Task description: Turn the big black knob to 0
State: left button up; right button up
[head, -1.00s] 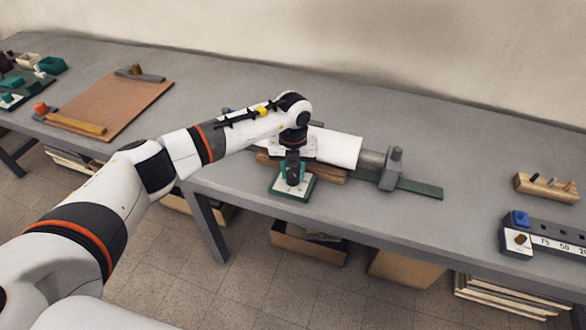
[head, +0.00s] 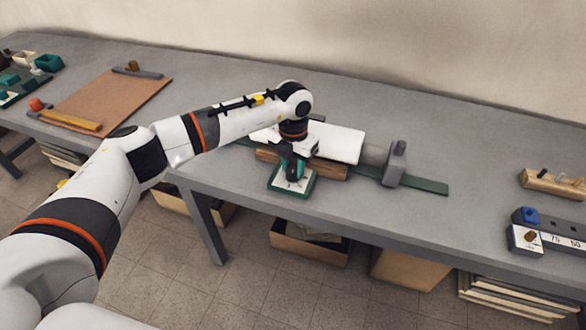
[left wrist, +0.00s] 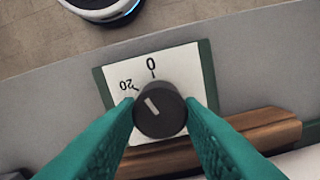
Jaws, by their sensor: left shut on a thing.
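The big black knob (left wrist: 160,110) sits on a white dial plate with a green border (left wrist: 206,68), which also shows at the table's front edge in the head view (head: 281,185). In the left wrist view, a "0" is printed above the knob and a "20" to its upper left. My left gripper (left wrist: 160,103), also in the head view (head: 293,168), is shut on the knob, one green finger on each side. My right gripper is out of view.
A wooden block (head: 330,171) lies just behind the dial, with a white roll (head: 338,143) and a grey clamp (head: 394,164) behind and to the right. A grey box with a blue knob (head: 529,216) stands at far right. The table between clamp and box is clear.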

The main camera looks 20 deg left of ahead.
aim_at(293, 168)
pick_arm(q)
jog(key=shift+m+b, duration=0.95)
jog(key=shift+m, duration=0.95)
jog(key=shift+r, duration=0.1)
jog(key=o, duration=1)
notch_tip(293, 168, up, 12)
jog(key=shift+b, duration=0.4)
